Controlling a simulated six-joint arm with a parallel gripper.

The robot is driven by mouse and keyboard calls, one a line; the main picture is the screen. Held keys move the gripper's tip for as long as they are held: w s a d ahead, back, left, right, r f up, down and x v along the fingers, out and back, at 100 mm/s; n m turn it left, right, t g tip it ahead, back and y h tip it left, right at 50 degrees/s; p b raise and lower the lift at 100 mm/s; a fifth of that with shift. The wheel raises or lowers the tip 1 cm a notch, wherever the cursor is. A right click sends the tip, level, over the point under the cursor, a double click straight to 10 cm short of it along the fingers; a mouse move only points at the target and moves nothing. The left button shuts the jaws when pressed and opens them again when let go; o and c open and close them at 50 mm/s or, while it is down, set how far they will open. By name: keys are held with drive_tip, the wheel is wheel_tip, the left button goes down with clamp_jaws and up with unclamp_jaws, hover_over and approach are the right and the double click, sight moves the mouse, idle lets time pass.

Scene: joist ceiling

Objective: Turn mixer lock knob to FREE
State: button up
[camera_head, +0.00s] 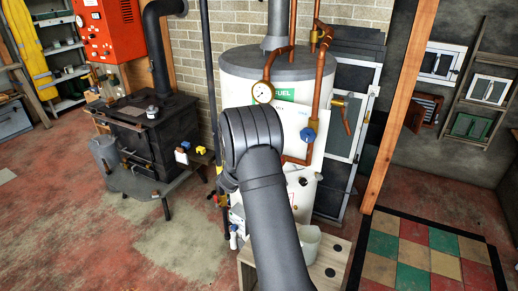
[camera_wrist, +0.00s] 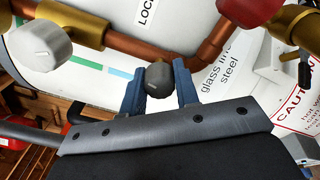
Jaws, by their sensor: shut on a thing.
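In the wrist view, a dark grey knob (camera_wrist: 158,80) sits below a copper pipe on the white tank, under a partly cut-off label reading "LOC" (camera_wrist: 147,12). The blue fingers of my gripper (camera_wrist: 160,88) stand on both sides of it and are shut on it. I cannot read a pointer or a FREE mark on it. In the head view, my dark arm covers the knob and the gripper in front of the white tank (camera_head: 237,88).
A pale grey knob (camera_wrist: 40,45) on a brass fitting (camera_wrist: 72,22) is left of my gripper, with a red handle (camera_wrist: 250,8) upper right. A copper pipe (camera_wrist: 120,58) runs close above the fingers. A black stove (camera_head: 160,125) stands left of the tank.

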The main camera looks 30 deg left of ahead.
drive_tip(key=shift+n, duration=1.2)
drive_tip(key=o, duration=1)
drive_tip(key=shift+c, duration=0.2)
drive_tip(key=s, duration=1.7)
drive_tip(key=shift+s, duration=0.25)
